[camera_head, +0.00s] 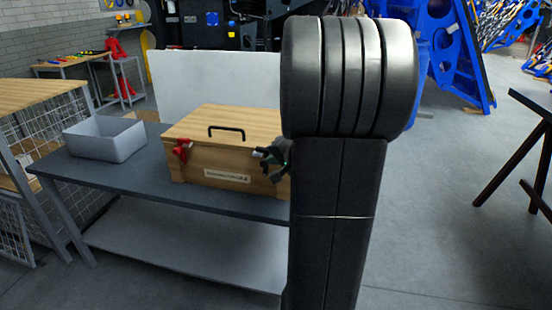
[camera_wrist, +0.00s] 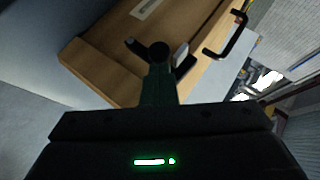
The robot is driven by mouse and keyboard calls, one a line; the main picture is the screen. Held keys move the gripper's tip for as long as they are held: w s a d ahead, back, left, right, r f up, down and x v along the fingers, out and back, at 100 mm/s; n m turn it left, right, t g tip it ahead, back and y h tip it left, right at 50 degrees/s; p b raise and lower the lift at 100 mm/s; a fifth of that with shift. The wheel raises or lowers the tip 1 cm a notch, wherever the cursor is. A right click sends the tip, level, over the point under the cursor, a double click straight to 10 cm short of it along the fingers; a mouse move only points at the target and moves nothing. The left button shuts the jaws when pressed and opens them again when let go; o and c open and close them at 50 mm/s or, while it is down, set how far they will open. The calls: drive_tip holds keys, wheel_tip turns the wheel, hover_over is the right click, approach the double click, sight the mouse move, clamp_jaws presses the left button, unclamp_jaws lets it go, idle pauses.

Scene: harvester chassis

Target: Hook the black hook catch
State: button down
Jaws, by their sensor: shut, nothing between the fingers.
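A wooden box (camera_head: 215,160) with a lid stands on the grey table. A red catch (camera_head: 182,150) is on its front left. My gripper (camera_head: 277,165) is at the box's front right, partly hidden by my arm. In the wrist view my gripper (camera_wrist: 159,65) is shut, with its tips over the box's front and lid edge. Dark parts beside the tips look like the black hook catch (camera_wrist: 135,47). I cannot tell whether the gripper touches it or whether it is hooked. The lid's black handle (camera_wrist: 230,38) is at upper right.
A grey open bin (camera_head: 105,138) stands on the table (camera_head: 130,187) left of the box. A white panel (camera_head: 215,85) rises behind. A mesh-sided bench (camera_head: 40,97) is at the left.

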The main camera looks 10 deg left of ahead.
drive_tip(key=shift+s+a, duration=0.15)
drive_tip(key=shift+a, duration=0.5)
drive_tip(key=shift+f, duration=0.1)
